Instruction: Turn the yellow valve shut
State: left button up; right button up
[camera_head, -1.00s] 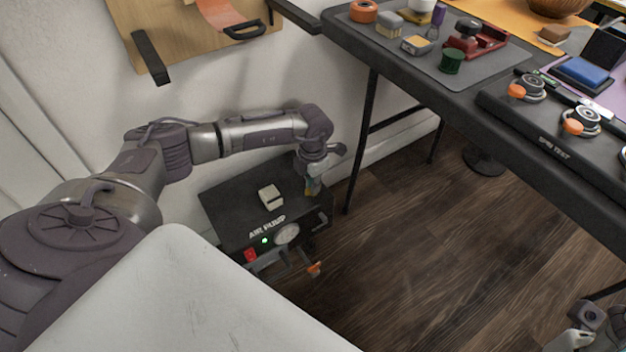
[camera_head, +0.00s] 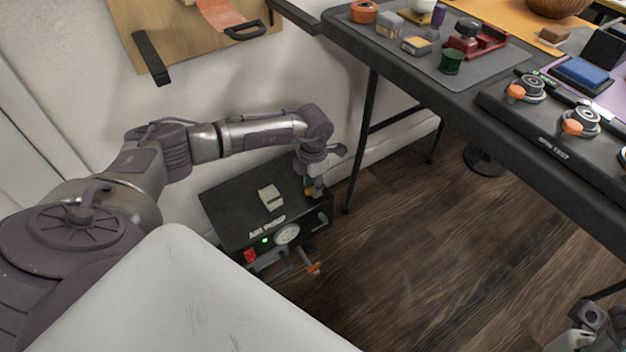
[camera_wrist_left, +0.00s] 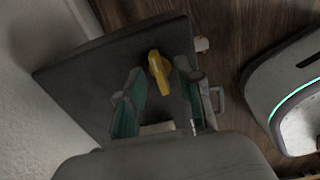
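The yellow valve (camera_wrist_left: 159,72) is on top of the dark air pump box (camera_wrist_left: 75,85), as the left wrist view shows. In the head view only a small yellow patch (camera_head: 308,189) shows beside my fingers, at the right end of the pump (camera_head: 232,211). My left gripper (camera_wrist_left: 162,88) is open, with one teal-padded finger on each side of the valve. I see a gap on both sides and cannot tell the exact height between fingertips and valve. My right gripper (camera_head: 588,325) is partly in view at the lower right corner, and its fingers are unclear.
The pump has a gauge (camera_head: 287,233), a red switch (camera_head: 250,255) and an orange-tipped fitting (camera_head: 314,268) at its front. A pale block (camera_head: 270,196) sits on its top. A black table (camera_head: 465,95) with tools stands to the right. The wood floor (camera_head: 410,250) is clear.

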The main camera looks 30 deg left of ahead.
pick_arm(q)
notch_tip(320, 180, up, 12)
dwell(0.5)
dwell(0.4)
